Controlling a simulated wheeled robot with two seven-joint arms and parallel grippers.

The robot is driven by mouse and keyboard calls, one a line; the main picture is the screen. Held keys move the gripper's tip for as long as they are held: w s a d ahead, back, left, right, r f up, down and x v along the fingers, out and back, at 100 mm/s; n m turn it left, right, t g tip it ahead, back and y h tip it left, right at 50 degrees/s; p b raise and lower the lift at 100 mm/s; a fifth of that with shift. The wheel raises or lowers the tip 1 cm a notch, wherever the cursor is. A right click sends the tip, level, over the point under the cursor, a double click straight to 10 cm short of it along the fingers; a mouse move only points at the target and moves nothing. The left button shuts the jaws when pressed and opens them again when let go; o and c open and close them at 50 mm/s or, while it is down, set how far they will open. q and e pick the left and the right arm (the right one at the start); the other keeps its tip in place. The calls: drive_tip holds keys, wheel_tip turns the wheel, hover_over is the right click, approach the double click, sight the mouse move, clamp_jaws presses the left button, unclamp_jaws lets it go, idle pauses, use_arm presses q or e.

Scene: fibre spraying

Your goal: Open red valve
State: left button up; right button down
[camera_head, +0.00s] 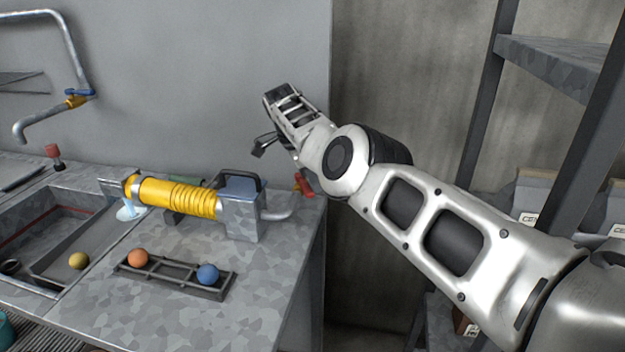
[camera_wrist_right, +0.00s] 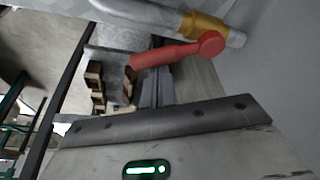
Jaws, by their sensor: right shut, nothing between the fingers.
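The red valve (camera_head: 304,183) shows in the head view at the counter's right back edge, partly hidden behind my right arm. In the right wrist view the red valve handle (camera_wrist_right: 180,52) sticks out from a yellow fitting (camera_wrist_right: 204,27) on a grey pipe (camera_wrist_right: 150,12). My right gripper (camera_head: 262,146) is above the counter, up and to the left of the valve, and apart from it. It is shut and empty. My left gripper is not in view.
A yellow hose (camera_head: 175,197) joins a grey metal box (camera_head: 241,205) on the counter. A rack (camera_head: 172,275) holds an orange ball (camera_head: 138,257) and a blue ball (camera_head: 207,274). A sink (camera_head: 50,235) lies left. A shelf (camera_head: 555,62) stands right.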

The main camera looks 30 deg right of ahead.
sight(303, 188)
drive_tip(key=shift+a, duration=0.25)
idle(0.3)
drive_tip(key=shift+a, duration=0.15)
drive_tip(key=shift+w+a+p, duration=0.2)
drive_tip(key=shift+a+p, duration=0.15)
drive_tip(key=shift+a, duration=0.45)
drive_tip(key=shift+w+a, duration=0.1)
drive_tip(key=shift+a, duration=0.2)
drive_tip(key=shift+w+a, duration=0.1)
drive_tip(key=shift+a, duration=0.1)
